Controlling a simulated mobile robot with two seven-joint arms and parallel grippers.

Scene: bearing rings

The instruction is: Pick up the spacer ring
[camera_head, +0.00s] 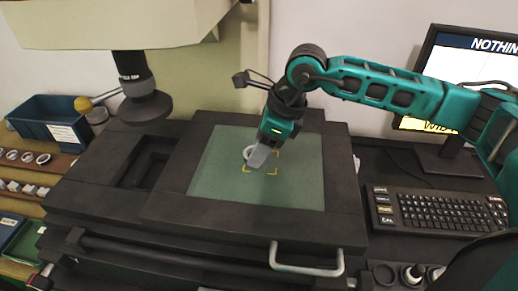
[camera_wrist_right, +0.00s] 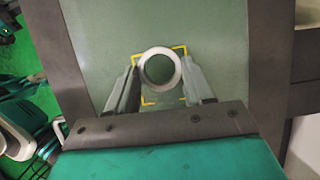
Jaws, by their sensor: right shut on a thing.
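The spacer ring is a pale metal ring (camera_wrist_right: 178,70) on the green glass plate, inside yellow corner marks. In the head view the ring (camera_head: 247,153) is partly hidden behind my right gripper. My right gripper (camera_head: 257,160) reaches down to the plate at the ring. In the right wrist view my right gripper's two fingers (camera_wrist_right: 160,78) stand on either side of the ring and are shut on it. The ring appears to lie flat at the plate; I cannot tell if it touches it. My left gripper is not in view.
The green plate (camera_head: 295,185) sits in a dark stage under a hanging lens (camera_head: 146,106). A keyboard (camera_head: 440,212) and monitor (camera_head: 455,75) are to the right. A blue bin (camera_head: 48,125) and a rack of small rings (camera_head: 28,158) are at the left.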

